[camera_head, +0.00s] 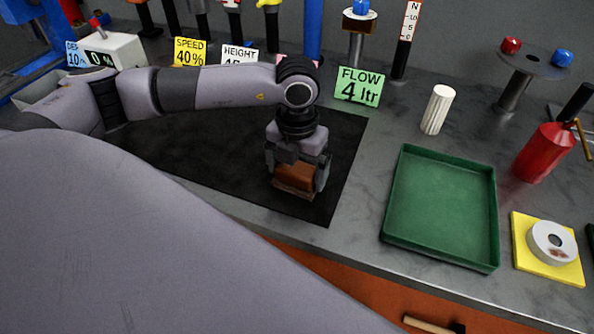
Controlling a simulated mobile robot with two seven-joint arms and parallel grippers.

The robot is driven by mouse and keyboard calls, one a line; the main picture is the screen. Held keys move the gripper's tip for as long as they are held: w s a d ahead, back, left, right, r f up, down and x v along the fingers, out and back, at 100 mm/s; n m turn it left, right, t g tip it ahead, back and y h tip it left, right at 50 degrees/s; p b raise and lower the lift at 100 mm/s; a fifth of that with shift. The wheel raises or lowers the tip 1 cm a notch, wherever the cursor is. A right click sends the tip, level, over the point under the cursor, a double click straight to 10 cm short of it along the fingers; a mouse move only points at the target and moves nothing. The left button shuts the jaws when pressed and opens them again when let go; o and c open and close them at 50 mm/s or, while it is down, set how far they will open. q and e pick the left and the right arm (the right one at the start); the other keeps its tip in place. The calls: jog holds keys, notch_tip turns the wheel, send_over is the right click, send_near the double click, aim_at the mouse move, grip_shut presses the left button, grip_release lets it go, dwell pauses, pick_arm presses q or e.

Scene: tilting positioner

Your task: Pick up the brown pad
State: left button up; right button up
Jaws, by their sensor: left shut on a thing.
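The brown pad (294,180) is on or just above the black mat (340,150), near the mat's front right part. My left gripper (296,182) points down over it and is shut on it, one finger on each side. The gripper body hides the pad's top and rear. I cannot tell whether the pad touches the mat. My right gripper is not in view.
A green tray (440,254) stands empty to the right of the mat. Signs and posts line the back, including a green FLOW card (359,86).

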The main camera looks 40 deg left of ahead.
aim_at(298, 168)
pick_arm(q)
notch_tip(298, 168, up, 20)
dwell(0.4)
jog(key=o, duration=0.3)
jog(key=shift+c, duration=0.7)
